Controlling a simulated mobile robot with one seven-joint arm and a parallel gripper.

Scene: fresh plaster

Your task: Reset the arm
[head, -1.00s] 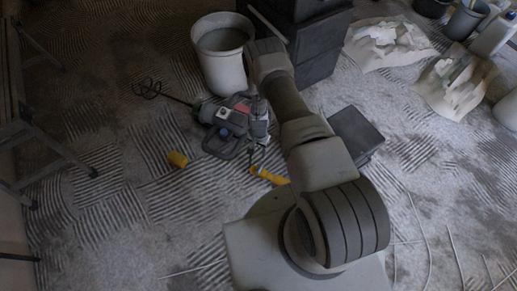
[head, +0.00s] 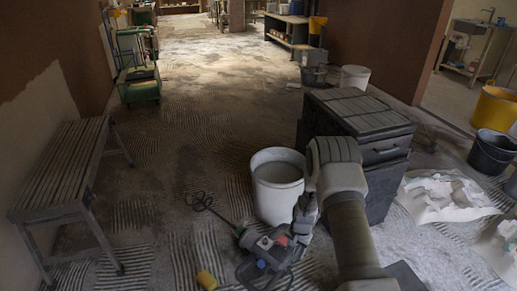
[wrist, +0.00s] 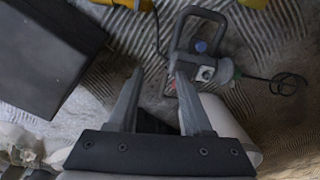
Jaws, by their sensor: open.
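My gripper (wrist: 157,75) shows in the wrist view with its two grey fingers apart. Nothing is held between them; floor and a dark patch show there. In the head view my arm reaches forward from the bottom right and bends down beside a black toolbox stack (head: 375,165). A power mixer (head: 262,262) with a whisk lies on the floor left of my arm's end. In the wrist view the mixer (wrist: 203,72) lies just beyond the fingertips, with floor visible around it. I cannot tell the gap between them.
A white bucket (head: 277,195) stands close left of my arm's end. A small yellow object (head: 207,280) lies on the floor. A wooden bench (head: 65,175) is at left, a green cart (head: 138,80) beyond it. Crumpled sacks (head: 445,195) lie right. The floor ahead is largely clear.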

